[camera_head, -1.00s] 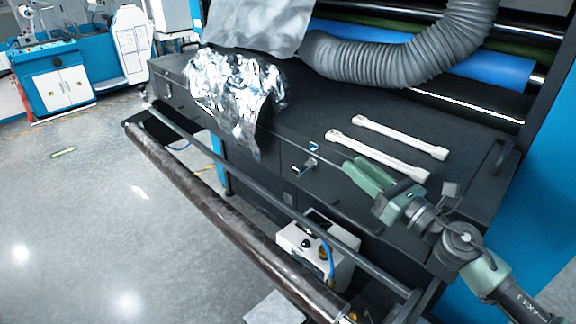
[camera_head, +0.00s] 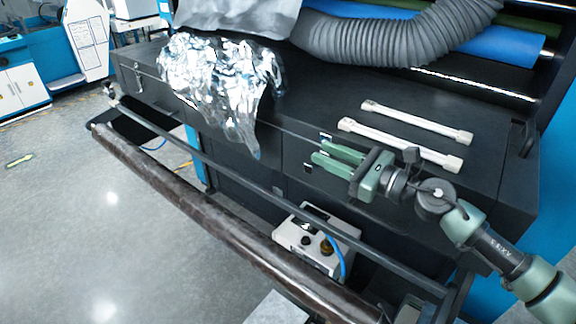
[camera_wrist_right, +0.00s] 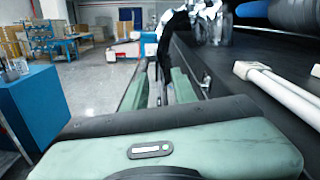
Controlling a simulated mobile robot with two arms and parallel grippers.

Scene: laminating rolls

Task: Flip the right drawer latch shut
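The right drawer latch (camera_head: 308,167) is a small metal piece on the black cabinet's (camera_head: 250,165) front face, in the head view. Another small metal piece (camera_head: 325,137) sits above it, by the top edge. My right gripper (camera_head: 319,150) has green fingers spread apart with nothing between them. Its fingertips are right beside the latch and partly crowd the view of it; contact cannot be told. The open fingers also show in the right wrist view (camera_wrist_right: 160,92). The latch's exact flap position is too small to tell. My left gripper is not in view.
Two white bars (camera_head: 415,122) lie on the cabinet top behind my gripper. Crumpled clear film (camera_head: 225,80) hangs over the edge to the left. A long dark roller (camera_head: 200,205) and a rail run in front. A white control box (camera_head: 312,240) sits below.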

